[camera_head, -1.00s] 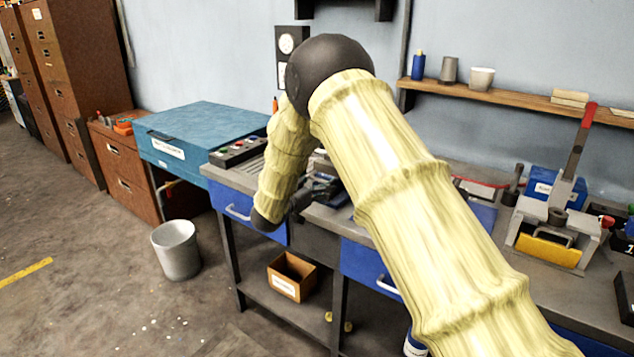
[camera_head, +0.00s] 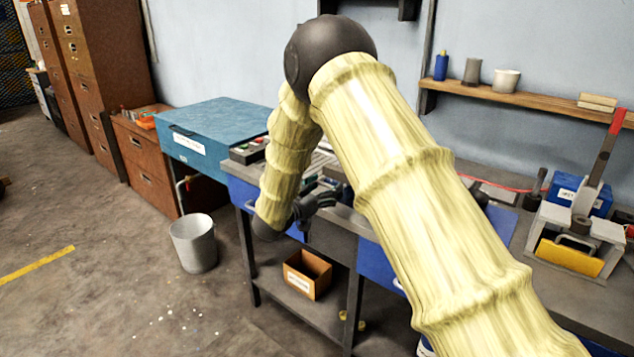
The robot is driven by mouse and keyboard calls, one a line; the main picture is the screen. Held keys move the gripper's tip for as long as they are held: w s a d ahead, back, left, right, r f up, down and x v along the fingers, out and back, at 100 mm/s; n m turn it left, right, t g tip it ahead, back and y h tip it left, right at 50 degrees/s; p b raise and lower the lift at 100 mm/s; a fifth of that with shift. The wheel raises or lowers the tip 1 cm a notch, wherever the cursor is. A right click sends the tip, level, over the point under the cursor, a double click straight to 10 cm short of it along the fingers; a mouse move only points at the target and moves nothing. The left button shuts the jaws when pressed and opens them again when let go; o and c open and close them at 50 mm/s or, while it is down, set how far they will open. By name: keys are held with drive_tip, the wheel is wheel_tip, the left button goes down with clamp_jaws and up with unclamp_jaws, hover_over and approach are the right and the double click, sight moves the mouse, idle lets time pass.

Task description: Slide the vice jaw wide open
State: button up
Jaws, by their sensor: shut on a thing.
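My gripper (camera_head: 322,201) is small and dark at the end of my arm, by the front edge of the grey workbench (camera_head: 347,221). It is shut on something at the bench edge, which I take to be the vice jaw. The grip is too small and dark to see the contact clearly. The rest of the vice is mostly hidden behind my arm, so I cannot tell how wide its jaws stand apart.
A grey fixture (camera_head: 549,217) with a red-handled lever stands on the right of the bench. A wooden box (camera_head: 307,275) sits on the lower shelf. A grey bin (camera_head: 193,243) stands on the floor at left, beside open floor. A blue chest (camera_head: 217,121) adjoins the bench.

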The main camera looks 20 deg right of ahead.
drive_tip(key=shift+s+a+f, duration=0.3)
drive_tip(key=shift+s, duration=0.05)
drive_tip(key=o, duration=1.3)
drive_tip(key=shift+f, duration=0.1)
drive_tip(key=v, duration=1.1)
drive_tip(key=shift+s+a+r, duration=0.1)
drive_tip(key=shift+a+r, duration=0.2)
drive_tip(key=shift+a, duration=0.1)
